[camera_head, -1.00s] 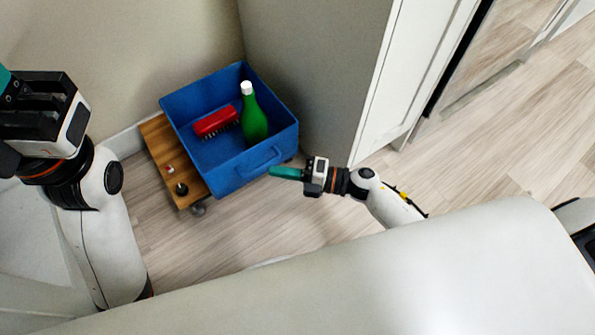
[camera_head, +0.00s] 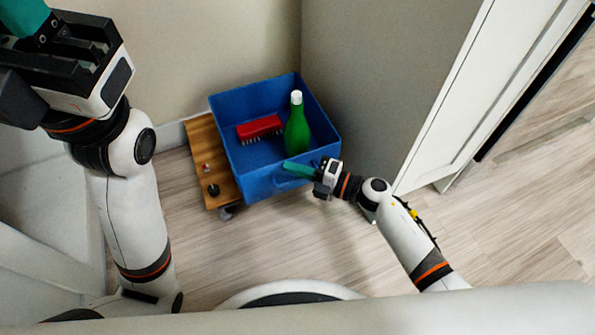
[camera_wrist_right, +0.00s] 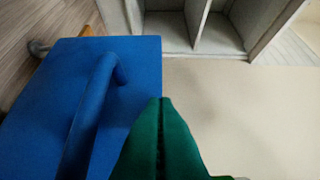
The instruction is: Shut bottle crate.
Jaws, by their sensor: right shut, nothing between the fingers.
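The blue bottle crate (camera_head: 257,187) sits in the corner on a wooden board with castors. It is open at the top and holds a green bottle (camera_head: 297,133) with a white cap and a red brush (camera_head: 259,127). My right gripper (camera_head: 290,167) is shut and empty, its green fingers at the crate's front face by the handle. In the right wrist view the fingers (camera_wrist_right: 160,110) are together, just right of the blue handle (camera_wrist_right: 90,115); whether they touch the crate I cannot tell. My left gripper (camera_head: 30,20) is raised at upper left, its fingertips cut off by the frame.
The wooden board (camera_head: 207,165) sticks out left of the crate, with small items on it. A grey cabinet side (camera_head: 390,90) stands close on the right and a wall behind. The floor in front (camera_head: 220,255) is clear.

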